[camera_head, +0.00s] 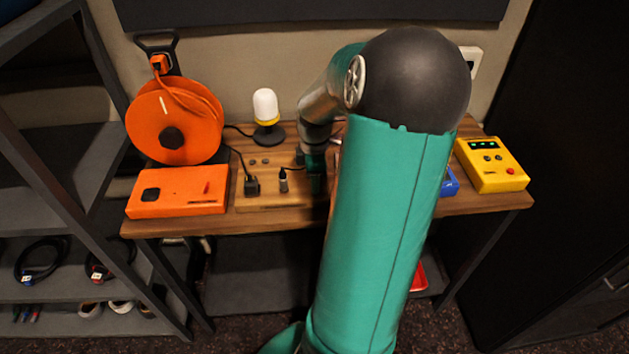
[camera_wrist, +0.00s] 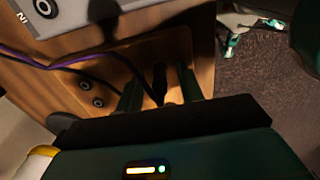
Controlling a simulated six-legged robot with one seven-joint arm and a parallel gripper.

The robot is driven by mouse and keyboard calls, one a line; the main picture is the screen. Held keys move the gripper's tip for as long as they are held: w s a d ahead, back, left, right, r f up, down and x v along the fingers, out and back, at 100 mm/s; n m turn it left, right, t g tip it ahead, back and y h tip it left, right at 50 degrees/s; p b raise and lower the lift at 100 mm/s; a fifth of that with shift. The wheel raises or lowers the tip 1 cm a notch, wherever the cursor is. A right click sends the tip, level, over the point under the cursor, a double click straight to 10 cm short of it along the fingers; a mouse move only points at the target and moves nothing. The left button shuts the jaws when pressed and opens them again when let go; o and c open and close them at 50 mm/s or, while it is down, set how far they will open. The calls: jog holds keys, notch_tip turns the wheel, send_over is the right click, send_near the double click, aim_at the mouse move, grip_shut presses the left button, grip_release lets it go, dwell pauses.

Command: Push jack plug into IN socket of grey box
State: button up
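The jack plug (camera_head: 283,181) stands upright on a wooden block (camera_head: 262,208), dark with a pale band, left of my gripper (camera_head: 315,176) in the head view. In the wrist view the dark plug (camera_wrist: 159,80) shows between the two green fingers of my gripper (camera_wrist: 162,92). Gaps show on both sides, so the gripper looks open. Its lower part blocks some of the block. The grey box (camera_wrist: 85,14) is at the top left of the wrist view, with the IN lettering and a round black socket (camera_wrist: 45,7). My arm hides the grey box in the head view.
An orange box (camera_head: 178,192) and orange cable reel (camera_head: 175,122) stand left. A white-yellow lamp (camera_head: 266,108) stands behind the block. Another black plug (camera_head: 251,185) stands beside the jack plug. Blue (camera_head: 450,183) and yellow (camera_head: 492,164) boxes are right. A purple cable (camera_wrist: 85,58) crosses the block.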

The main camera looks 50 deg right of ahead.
dwell(0.8)
grip_shut()
jog(key=shift+r, duration=0.15)
jog(key=shift+r, duration=2.85)
